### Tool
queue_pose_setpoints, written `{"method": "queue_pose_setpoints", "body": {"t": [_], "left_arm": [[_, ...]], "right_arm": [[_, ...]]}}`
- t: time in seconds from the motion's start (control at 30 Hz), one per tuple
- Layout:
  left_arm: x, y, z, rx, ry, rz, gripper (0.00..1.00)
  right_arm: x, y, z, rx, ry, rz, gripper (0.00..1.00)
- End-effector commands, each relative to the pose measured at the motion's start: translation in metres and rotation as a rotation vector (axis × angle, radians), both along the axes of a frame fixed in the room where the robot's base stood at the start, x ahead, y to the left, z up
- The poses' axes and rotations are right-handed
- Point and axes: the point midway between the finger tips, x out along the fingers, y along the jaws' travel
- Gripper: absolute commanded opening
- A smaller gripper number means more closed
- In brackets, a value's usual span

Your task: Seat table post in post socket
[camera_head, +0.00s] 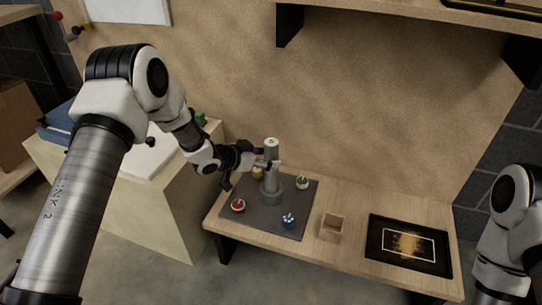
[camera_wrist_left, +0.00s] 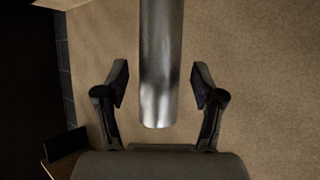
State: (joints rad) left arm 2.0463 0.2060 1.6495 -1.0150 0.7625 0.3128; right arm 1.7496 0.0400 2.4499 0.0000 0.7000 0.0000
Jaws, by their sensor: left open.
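The table post (camera_head: 271,150), a metallic cylinder with a pale top and a green mark, stands upright at the grey round post socket (camera_head: 272,194) on the dark mat. Its lower end appears to be inside the socket collar, though the depth cannot be told. My left gripper (camera_head: 268,164) is open around the post's upper part. In the left wrist view the post (camera_wrist_left: 161,70) is between the two spread fingers, with a gap on each side. My right arm shows at the right edge; its gripper is out of view.
The dark mat (camera_head: 253,220) also holds a red round item (camera_head: 238,205), a blue item (camera_head: 288,221), a green-and-white item (camera_head: 302,182) and a yellow item (camera_head: 257,173). A small wooden box (camera_head: 332,228) and a black framed panel (camera_head: 409,245) are to the right on the bench.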

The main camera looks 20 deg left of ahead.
Motion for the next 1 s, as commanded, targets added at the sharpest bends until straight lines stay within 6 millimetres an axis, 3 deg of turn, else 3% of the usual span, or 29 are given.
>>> {"method": "queue_pose_setpoints", "body": {"t": [0.03,0.3,0.53,0.67,0.77,0.83,0.87,0.9,0.97,1.0], "left_arm": [[-0.008,0.006,0.013,-0.005,0.000,0.003,0.68],[-0.056,0.041,0.043,-0.004,-0.001,0.004,0.68],[-0.070,0.050,0.048,0.000,-0.001,0.000,0.68],[-0.074,0.047,0.041,-0.001,0.017,0.005,0.68],[-0.101,0.034,0.004,-0.013,0.134,0.055,0.68],[-0.140,0.022,-0.040,-0.014,0.287,0.129,0.68],[-0.163,0.018,-0.061,-0.007,0.365,0.170,0.68],[-0.199,0.013,-0.088,0.012,0.475,0.227,0.68],[-0.258,0.010,-0.122,0.059,0.639,0.316,0.68],[-0.297,0.011,-0.138,0.099,0.737,0.373,0.68]], "right_arm": [[0.000,0.000,0.010,0.000,0.000,0.000,0.40],[0.000,0.000,0.032,0.000,0.000,0.000,0.40],[0.000,0.000,0.035,0.000,0.000,0.000,0.40],[0.000,0.000,0.034,0.000,0.000,0.000,0.40],[0.000,0.000,0.034,0.000,0.000,0.000,0.40],[0.000,0.000,0.034,0.000,0.000,0.000,0.40],[0.000,0.000,0.034,0.000,0.000,0.000,0.40],[0.000,0.000,0.034,0.000,0.000,0.000,0.40],[0.000,0.000,0.034,0.000,0.000,0.000,0.40],[0.000,0.000,0.034,0.000,0.000,0.000,0.40]]}}
